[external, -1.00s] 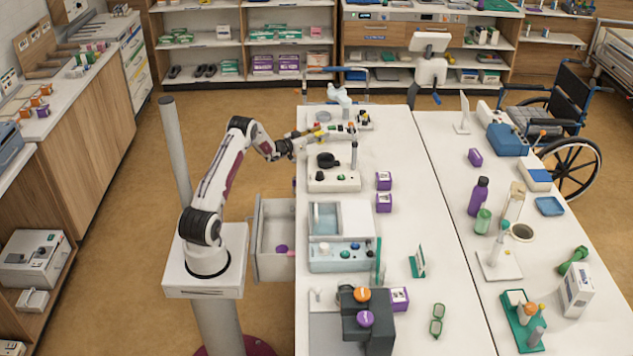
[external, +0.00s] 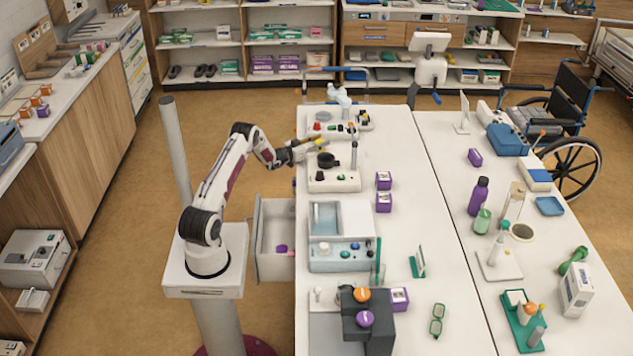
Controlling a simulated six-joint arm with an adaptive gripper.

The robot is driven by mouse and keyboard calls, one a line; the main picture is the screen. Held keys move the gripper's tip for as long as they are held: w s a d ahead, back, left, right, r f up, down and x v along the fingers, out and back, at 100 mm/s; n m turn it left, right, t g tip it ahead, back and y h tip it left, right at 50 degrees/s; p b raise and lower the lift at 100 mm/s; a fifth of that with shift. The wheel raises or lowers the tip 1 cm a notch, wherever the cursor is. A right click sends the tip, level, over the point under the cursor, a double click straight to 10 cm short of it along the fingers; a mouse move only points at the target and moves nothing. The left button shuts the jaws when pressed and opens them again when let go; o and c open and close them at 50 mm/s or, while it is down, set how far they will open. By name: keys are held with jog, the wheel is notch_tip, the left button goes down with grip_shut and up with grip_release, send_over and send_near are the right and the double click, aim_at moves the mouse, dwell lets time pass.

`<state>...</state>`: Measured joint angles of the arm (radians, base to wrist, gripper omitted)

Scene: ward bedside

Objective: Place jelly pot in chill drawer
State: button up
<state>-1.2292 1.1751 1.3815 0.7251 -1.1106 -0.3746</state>
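An open drawer (external: 258,236) juts out from the left side of the white table, between the table and my arm's base. A small purple round pot (external: 281,249) lies inside it, near its right side. A purple-topped pot (external: 365,318) and an orange-topped pot (external: 361,294) sit on a dark stepped block at the table's near end. My gripper (external: 318,145) is above the far left part of the table, over the white device with a black round part. Yellow shows at its fingertips; whether it holds anything is too small to tell.
A white unit with a blue basin (external: 325,218) stands on the table beside the drawer. Several purple-and-white boxes, one here (external: 384,203), stand along the middle. A white device (external: 334,180) sits below my gripper.

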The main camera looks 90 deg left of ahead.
jog(key=o, duration=0.4)
jog(key=shift+s, duration=0.1)
jog(key=shift+v, duration=3.85)
jog(key=shift+f, duration=0.1)
